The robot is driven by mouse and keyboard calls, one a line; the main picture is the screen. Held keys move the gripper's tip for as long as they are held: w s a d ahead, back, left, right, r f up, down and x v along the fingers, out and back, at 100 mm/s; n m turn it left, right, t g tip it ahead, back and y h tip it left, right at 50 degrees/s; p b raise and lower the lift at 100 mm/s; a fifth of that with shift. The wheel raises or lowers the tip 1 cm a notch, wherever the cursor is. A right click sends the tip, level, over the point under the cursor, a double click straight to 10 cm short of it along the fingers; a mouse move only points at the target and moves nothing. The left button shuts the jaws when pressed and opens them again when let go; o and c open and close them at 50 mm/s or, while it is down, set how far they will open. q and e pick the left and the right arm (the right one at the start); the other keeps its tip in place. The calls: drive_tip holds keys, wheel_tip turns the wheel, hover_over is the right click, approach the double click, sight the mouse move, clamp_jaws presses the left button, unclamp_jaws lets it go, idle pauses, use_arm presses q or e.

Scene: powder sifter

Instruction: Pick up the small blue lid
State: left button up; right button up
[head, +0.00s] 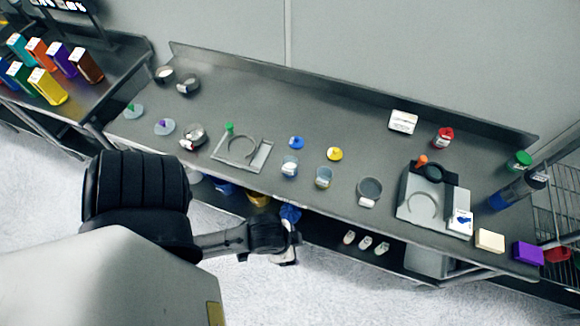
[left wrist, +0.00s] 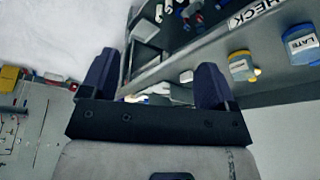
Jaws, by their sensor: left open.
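The small blue lid (head: 296,142) lies on the grey metal worktop, just behind a small clear jar with a white label (head: 289,167). A yellow lid (head: 334,154) lies to its right. My left gripper (head: 290,233) is in front of the table's front edge, well short of the blue lid. In the left wrist view my left gripper (left wrist: 158,80) shows two dark blue fingers spread apart, with nothing held between them. The blue lid cannot be made out in the left wrist view. My right gripper is not in view.
A second small jar (head: 323,177) and a dark round dish (head: 369,190) stand to the right. A grey stand with a ring (head: 243,149) is left of the lid. A low wall (head: 350,92) runs along the back. The worktop behind the lid is clear.

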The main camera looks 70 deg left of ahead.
use_arm(q)
drive_tip(key=shift+o, duration=0.8)
